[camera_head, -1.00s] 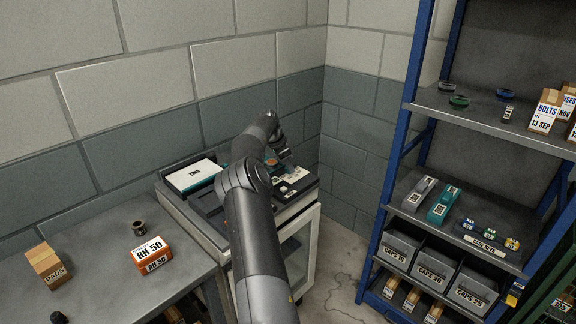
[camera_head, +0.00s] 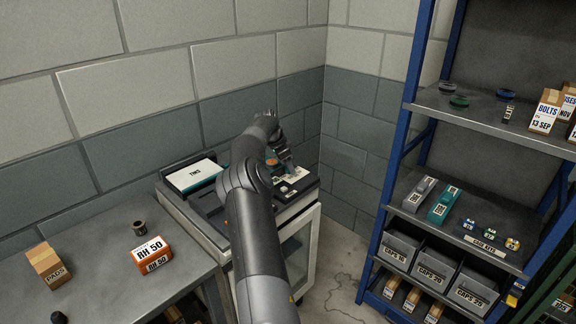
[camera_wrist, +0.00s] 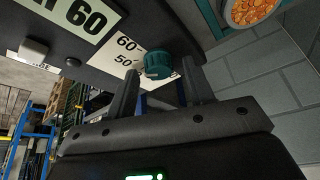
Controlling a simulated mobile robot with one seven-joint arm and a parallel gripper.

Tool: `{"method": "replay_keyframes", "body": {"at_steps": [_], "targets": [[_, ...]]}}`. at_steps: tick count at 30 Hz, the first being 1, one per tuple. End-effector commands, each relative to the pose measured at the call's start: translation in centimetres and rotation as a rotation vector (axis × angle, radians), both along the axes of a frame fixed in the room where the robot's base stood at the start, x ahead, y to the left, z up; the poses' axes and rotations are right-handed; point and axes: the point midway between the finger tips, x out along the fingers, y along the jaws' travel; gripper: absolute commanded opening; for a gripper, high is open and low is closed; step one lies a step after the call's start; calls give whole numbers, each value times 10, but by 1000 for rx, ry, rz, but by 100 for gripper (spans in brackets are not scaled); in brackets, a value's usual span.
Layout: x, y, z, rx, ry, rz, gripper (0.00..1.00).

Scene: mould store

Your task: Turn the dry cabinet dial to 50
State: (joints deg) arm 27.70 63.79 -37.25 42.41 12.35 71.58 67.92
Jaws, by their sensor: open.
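The dry cabinet (camera_head: 292,212) stands in the corner with a dark top panel. In the wrist view, its teal ribbed dial (camera_wrist: 158,64) sits beside a pale scale plate (camera_wrist: 127,46) marked 60 and 50. A larger plate (camera_wrist: 88,18) ends in 60; its left part is cut off. My gripper (camera_wrist: 160,70) is open, its two fingers on either side of the dial in the picture. I cannot tell whether either finger touches it. In the head view, my gripper (camera_head: 287,162) is over the panel's right part; the dial is not clear there.
A white TINS box (camera_head: 194,174) lies on the cabinet's left side. A blue shelf rack (camera_head: 393,170) stands at right. A round window of orange beads (camera_wrist: 248,10) is near the dial.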

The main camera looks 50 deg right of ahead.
Motion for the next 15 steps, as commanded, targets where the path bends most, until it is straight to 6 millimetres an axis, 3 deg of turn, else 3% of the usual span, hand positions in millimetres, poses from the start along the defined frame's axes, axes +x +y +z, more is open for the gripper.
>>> {"method": "replay_keyframes", "body": {"at_steps": [5, 15], "targets": [[2, 3, 8, -1, -2, 1, 48], [13, 25, 68, -1, -3, 1, 48]]}}
